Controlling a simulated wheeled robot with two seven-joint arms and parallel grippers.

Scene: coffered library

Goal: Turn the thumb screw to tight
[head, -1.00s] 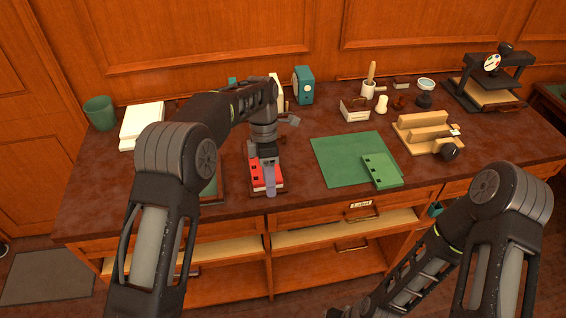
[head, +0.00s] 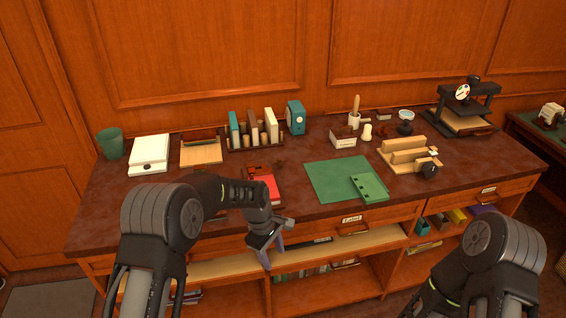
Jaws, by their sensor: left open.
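A wooden block device (head: 408,156) with upright pale boards stands on the right part of the desk. A black knob (head: 430,171) sits at its front right end; it looks like the thumb screw, but its setting is too small to read. My left gripper (head: 268,258) hangs in front of the desk's front edge, open and empty, pointing down, well to the left of the knob. My right arm (head: 470,275) is at the lower right, and its gripper is out of the picture.
A green mat (head: 330,178) with a green punched plate (head: 369,187) lies left of the device. A red book (head: 270,186) lies behind my left arm. A black press (head: 465,108) with a dial stands at the back right. Open shelves lie below the desktop.

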